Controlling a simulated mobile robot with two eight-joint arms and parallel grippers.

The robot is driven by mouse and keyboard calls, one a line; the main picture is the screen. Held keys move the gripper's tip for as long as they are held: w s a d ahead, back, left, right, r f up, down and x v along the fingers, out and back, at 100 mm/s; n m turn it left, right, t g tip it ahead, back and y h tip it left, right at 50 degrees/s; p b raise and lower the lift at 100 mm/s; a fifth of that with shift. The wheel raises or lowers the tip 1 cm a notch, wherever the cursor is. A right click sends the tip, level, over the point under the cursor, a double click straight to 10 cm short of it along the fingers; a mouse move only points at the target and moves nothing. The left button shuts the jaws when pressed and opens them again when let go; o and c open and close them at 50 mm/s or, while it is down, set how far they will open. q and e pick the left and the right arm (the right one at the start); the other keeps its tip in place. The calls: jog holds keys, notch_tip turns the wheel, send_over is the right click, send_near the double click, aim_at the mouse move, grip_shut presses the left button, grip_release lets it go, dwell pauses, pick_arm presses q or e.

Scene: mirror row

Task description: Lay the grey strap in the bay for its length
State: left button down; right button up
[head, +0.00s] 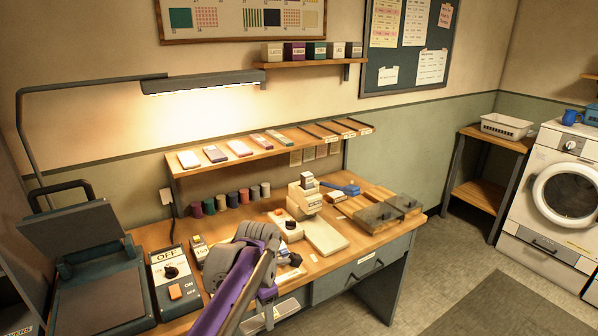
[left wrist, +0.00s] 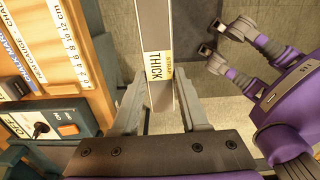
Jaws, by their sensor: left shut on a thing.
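My left gripper (left wrist: 160,118) is shut on the grey strap (left wrist: 154,30) in the left wrist view. The strap is flat and straight, with a yellow label reading THICK, and runs out beyond the fingertips to the top edge. In the head view my left gripper (head: 268,296) points down at the bench's front edge, partly behind my arm, and I cannot make the strap out there. A shelf above the bench has narrow bays (head: 328,130) with dark dividers at its right end. My right gripper (left wrist: 211,58) shows in the left wrist view, open and empty.
The bench (head: 357,211) holds a sealer press (head: 95,300), an OFF/ON switch box (head: 172,280), spools, a cream device (head: 305,195) and dark blocks (head: 378,217). A ruler (left wrist: 74,45) lies along the bench's front. Several flat pieces lie on the shelf's left part.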

pick_arm(q)
jog(key=shift+s+a+f+m, duration=0.15)
jog(key=shift+s+a+m, duration=0.05)
jog(key=shift+s+m, duration=0.25)
jog(key=shift+a+f+m+p, duration=0.25)
jog(key=shift+m+p, duration=0.05)
jog(key=shift+m, duration=0.25)
jog(key=f+m, duration=0.1)
jog(key=w+a+f+m, duration=0.1)
jog(key=m, duration=0.1)
jog(key=f+m+p, duration=0.1)
jog(key=shift+w+a+f+m, duration=0.2)
jog(key=shift+w+a+m, duration=0.1)
jog(key=shift+a+m, duration=0.1)
jog(key=s+a+f+m+p, duration=0.2)
jog(key=a+f+m, duration=0.5)
jog(key=m, duration=1)
jog(key=shift+s+f+m+p, duration=0.4)
jog(key=shift+f+p, duration=0.3)
jog(key=shift+f, duration=0.15)
pick_arm(e)
notch_tip(320, 180, up, 6)
jog(key=w, duration=0.1)
